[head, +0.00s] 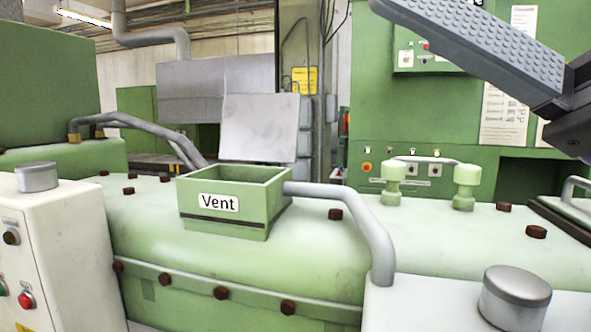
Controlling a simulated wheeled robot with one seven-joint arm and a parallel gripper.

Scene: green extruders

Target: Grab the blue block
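I see no blue block in the head view. One long blue-grey finger with a studded pad, part of my gripper (478,48), reaches in from the upper right, with a dark mount behind it at the right edge. The other finger is out of frame, so the gap between the fingers does not show. Nothing is seen held against the visible finger.
A green machine (320,250) with dark bolts fills the foreground. On it stand an open green box labelled "Vent" (232,203), a grey pipe handle (375,235) and two light-green knobs (392,184). A white control box (70,250) is at left, a green cabinet (425,130) behind.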

